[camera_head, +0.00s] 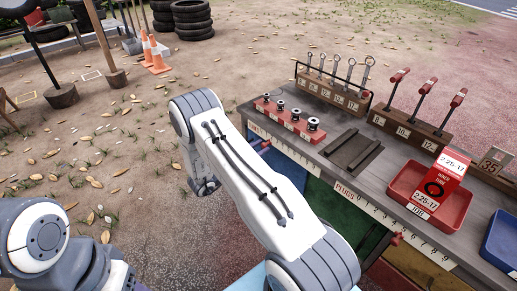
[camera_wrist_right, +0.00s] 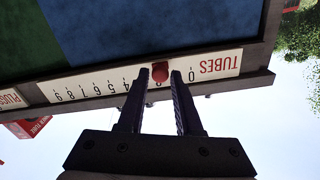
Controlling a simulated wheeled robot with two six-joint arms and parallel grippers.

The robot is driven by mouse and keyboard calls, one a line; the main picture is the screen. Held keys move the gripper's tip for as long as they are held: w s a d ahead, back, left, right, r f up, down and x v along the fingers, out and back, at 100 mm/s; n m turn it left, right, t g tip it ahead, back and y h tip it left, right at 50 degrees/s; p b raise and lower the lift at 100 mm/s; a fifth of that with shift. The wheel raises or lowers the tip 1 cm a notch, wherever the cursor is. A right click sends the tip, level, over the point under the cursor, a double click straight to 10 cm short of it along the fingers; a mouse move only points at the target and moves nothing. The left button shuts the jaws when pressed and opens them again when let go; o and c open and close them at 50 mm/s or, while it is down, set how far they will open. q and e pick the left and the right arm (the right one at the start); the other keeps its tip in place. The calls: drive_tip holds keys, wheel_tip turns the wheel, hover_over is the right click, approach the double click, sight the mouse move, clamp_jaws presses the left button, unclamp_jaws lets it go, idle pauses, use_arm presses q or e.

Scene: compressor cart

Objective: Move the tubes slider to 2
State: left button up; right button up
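The tubes slider is a red knob (camera_wrist_right: 160,71) on the white TUBES strip (camera_wrist_right: 221,64), which shows upside down in the right wrist view. My right gripper (camera_wrist_right: 160,75) is open, with one finger on each side of the knob and a narrow gap on both sides. The knob sits between the digits 0 and 4, around 2. The fingers and knob cover some digits there, so the exact mark cannot be told. My left gripper is out of view.
The bench front carries a PLUGS strip (camera_head: 403,228) with its own red knob (camera_head: 397,238). On the bench are a red tray (camera_head: 457,212) with a red box (camera_head: 441,181), wrench rack (camera_head: 334,91), red plug block (camera_head: 290,120) and lever block (camera_head: 409,128).

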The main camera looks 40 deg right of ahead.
clamp_jaws()
idle(1.2)
